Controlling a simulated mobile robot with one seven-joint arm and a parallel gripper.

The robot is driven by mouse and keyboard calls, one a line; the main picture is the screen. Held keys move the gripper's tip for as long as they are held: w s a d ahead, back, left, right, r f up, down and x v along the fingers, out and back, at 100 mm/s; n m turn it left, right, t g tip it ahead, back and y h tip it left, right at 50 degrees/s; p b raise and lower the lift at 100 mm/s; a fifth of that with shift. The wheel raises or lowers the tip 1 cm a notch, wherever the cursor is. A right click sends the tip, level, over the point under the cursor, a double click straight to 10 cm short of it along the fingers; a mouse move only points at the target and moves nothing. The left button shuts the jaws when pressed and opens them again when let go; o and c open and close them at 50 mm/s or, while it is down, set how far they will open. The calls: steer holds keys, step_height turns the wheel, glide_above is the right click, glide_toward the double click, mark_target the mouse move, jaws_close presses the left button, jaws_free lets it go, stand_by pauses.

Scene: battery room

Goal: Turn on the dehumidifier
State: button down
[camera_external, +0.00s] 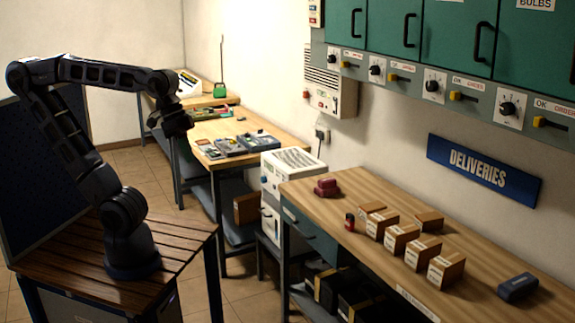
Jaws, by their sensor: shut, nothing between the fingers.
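A white box-shaped unit (291,166) with a slatted top stands between the two wooden benches. A cord runs from it up to a wall socket, and a blue knob shows on its side. A second pale unit (330,82) with a vent grille and small switches hangs on the wall above. I cannot tell for certain which one is the dehumidifier, nor whether either is on. My gripper (177,127) is shut and empty, raised at the left, well apart from both units. Its fingertips are small and dark in this view.
The near bench (334,207) holds several small cartons, red items and a dark blue box (518,287). The far bench (287,142) carries trays of parts. Green cabinets (455,38) overhang a row of knobs and yellow levers (463,97). Floor shows between my stand and the benches.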

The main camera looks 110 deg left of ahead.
steer(key=w+a+r+n+t+h, duration=0.3)
steer(key=w+a+n, duration=0.9)
steer(key=w+a, duration=0.2)
steer(key=w+a+r+n+t+y, duration=0.15)
steer(key=a+n, duration=0.35)
steer(key=a, duration=0.5)
steer(key=w+a+n+t+y, duration=0.1)
steer(key=a+n+t, duration=0.3)
steer(key=a, duration=0.7)
steer(key=s+a+f+n+t+y, duration=0.1)
steer(key=s+a+n+y, duration=0.35)
steer(key=a, duration=0.85)
steer(key=s+a+n+y, duration=0.2)
steer(key=s+a+n, duration=0.45)
steer(key=a, duration=0.55)
steer(key=s+a+f+n+g+y, duration=0.3)
steer(key=s+a+n+y, duration=0.55)
steer(key=s+a, duration=1)
step_height(320, 180, down, 56)
steer(key=s+n+h, duration=0.1)
steer(key=n, duration=0.1)
steer(key=shift+s+d+r+t+h, duration=0.2)
steer(key=shift+t+h, duration=0.15)
steer(key=shift+t, duration=0.1)
